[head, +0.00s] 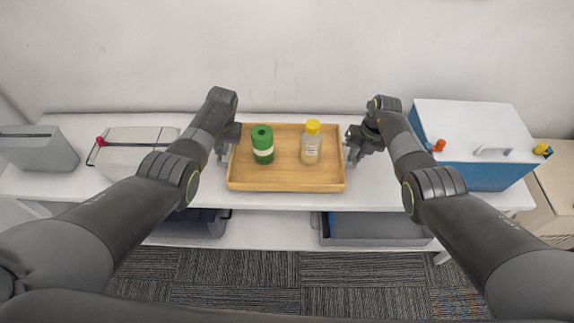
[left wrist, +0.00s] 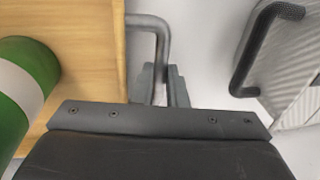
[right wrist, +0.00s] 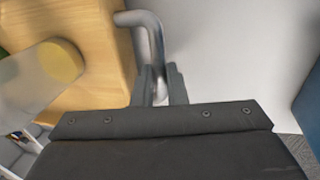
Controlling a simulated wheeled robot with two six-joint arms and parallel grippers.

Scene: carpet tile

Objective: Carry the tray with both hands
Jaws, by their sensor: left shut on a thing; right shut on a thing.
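The wooden tray (head: 285,182) is in the middle of the white table in the head view; I cannot tell whether it touches the table. A green can with a white band (head: 262,144) and a clear bottle with a yellow cap (head: 311,143) stand upright on it. My left gripper (head: 224,155) is at the tray's left end. In the left wrist view its fingers (left wrist: 165,88) are shut on the grey left tray handle (left wrist: 150,22). My right gripper (head: 351,153) is at the right end. In the right wrist view its fingers (right wrist: 160,86) are shut on the grey right handle (right wrist: 142,20).
A blue cooler with a white lid (head: 475,135) stands at the table's right. A light box with a dark handle (head: 125,155) and a grey bin (head: 40,148) stand at the left. Dark bins (head: 375,228) sit on the shelf below. The wall is behind.

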